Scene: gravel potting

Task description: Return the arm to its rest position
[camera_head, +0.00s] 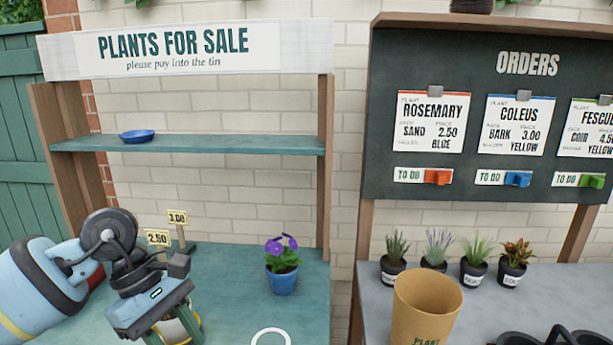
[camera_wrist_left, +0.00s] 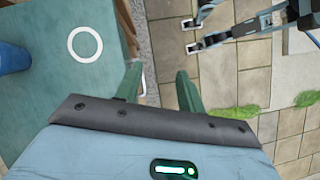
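My left arm comes in from the left in the head view. Its gripper (camera_head: 174,328) hangs over the left part of the green sales table (camera_head: 225,275), fingers down. In the left wrist view the two green fingers of the left gripper (camera_wrist_left: 158,75) stand apart with only paving between them, so it is open and empty. My right gripper (camera_wrist_left: 194,35) shows at the top of the left wrist view, its two fingertips apart and nothing seen between them.
A purple-flowered plant in a blue pot (camera_head: 282,280) stands on the table, near a white ring mark (camera_head: 270,337). A tin (camera_head: 180,328) is partly hidden behind my left gripper. A blue saucer (camera_head: 137,136) is on the shelf. Several potted plants and a tan container (camera_head: 424,305) stand right.

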